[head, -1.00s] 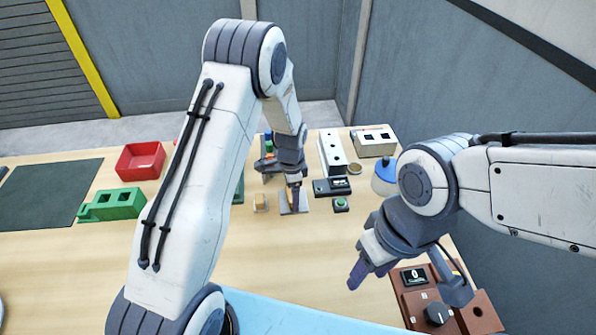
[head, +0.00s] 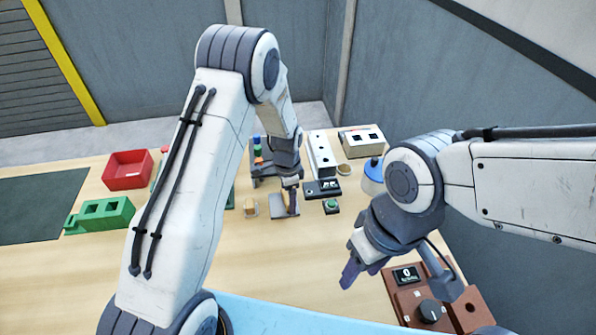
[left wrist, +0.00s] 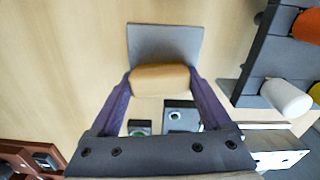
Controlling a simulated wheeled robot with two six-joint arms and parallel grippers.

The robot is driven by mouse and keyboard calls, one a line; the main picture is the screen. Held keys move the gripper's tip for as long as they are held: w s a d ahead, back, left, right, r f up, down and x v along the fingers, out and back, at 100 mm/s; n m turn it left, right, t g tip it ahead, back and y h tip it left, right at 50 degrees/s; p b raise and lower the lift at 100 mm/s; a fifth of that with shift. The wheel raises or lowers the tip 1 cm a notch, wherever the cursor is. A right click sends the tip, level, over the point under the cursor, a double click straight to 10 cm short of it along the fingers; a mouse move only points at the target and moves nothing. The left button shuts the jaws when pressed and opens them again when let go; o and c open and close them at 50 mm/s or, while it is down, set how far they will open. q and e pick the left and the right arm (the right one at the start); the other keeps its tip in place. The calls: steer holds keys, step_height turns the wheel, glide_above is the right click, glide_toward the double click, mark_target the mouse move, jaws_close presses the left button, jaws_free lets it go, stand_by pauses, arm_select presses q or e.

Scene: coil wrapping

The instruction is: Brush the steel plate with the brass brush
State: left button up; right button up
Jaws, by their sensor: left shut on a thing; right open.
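The steel plate (head: 282,207) is a grey square lying on the wooden table in the head view; it also shows in the left wrist view (left wrist: 165,42). My left gripper (head: 293,208) is shut on the brush, whose tan handle (left wrist: 160,80) sits between the purple fingers. The brush is at one edge of the plate in the left wrist view and at its right side in the head view. Its bristles are hidden, so I cannot tell whether they touch the plate. My right gripper (head: 350,270) is open and empty, above the table at the right front.
A small tan block (head: 250,207) lies left of the plate. A green button box (head: 331,206) and a black device (head: 322,189) stand to its right. A rack with coloured pieces (head: 258,160) is behind. A brown control box (head: 420,290) stands at front right. The table's front middle is clear.

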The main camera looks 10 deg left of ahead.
arm_select(q)
steer(key=shift+w+d, duration=0.1)
steer(key=shift+d, duration=0.35)
steer(key=r, duration=0.1)
steer(key=p, duration=0.1)
steer(key=r, duration=0.1)
steer(key=shift+w+d+r, duration=0.25)
steer(key=shift+d+r, duration=0.05)
steer(key=shift+r, duration=0.05)
steer(key=shift+s+r+p, duration=0.1)
steer(key=shift+r+p, duration=0.25)
steer(key=shift+p, duration=0.15)
steer(key=shift+d+r+p, duration=0.2)
steer(key=shift+r+p, duration=0.4)
steer(key=shift+r, duration=0.1)
steer(key=shift+r+p, duration=1.15)
steer(key=shift+r, duration=0.55)
steer(key=shift+a, duration=0.1)
